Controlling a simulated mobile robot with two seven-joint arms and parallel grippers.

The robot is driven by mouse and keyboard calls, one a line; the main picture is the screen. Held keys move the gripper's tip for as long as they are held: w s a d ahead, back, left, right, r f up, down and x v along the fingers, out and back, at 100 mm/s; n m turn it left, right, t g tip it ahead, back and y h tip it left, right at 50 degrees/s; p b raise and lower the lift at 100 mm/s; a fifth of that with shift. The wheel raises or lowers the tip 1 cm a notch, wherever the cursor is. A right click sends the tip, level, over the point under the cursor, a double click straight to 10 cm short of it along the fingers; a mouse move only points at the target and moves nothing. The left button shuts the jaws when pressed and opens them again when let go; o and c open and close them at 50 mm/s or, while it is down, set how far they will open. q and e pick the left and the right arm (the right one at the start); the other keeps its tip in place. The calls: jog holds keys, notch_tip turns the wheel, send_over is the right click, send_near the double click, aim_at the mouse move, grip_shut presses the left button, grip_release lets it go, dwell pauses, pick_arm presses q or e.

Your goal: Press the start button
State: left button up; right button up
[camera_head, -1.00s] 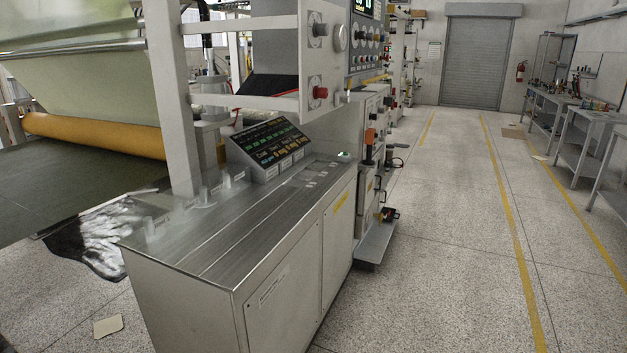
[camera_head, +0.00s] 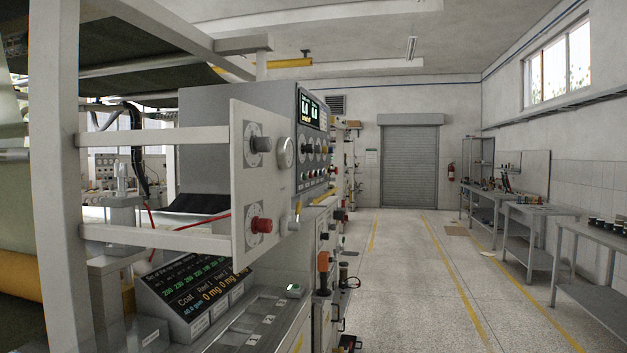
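A small green button (camera_head: 293,288) sits on the metal cabinet top at the right end of the console; I cannot read a label on it. A sloped black display panel (camera_head: 195,292) with green and orange figures stands to its left. Above it, an upright grey plate (camera_head: 262,180) carries a red knob (camera_head: 261,224) and a dark grey knob (camera_head: 260,144). A grey control box (camera_head: 314,145) behind has a lit display and several small buttons. Neither of my grippers is in view.
The machine with its frame post (camera_head: 62,180) fills the left side. A clear speckled floor aisle (camera_head: 400,270) with yellow lines runs to a closed shutter door (camera_head: 409,165). Metal workbenches (camera_head: 535,212) line the right wall.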

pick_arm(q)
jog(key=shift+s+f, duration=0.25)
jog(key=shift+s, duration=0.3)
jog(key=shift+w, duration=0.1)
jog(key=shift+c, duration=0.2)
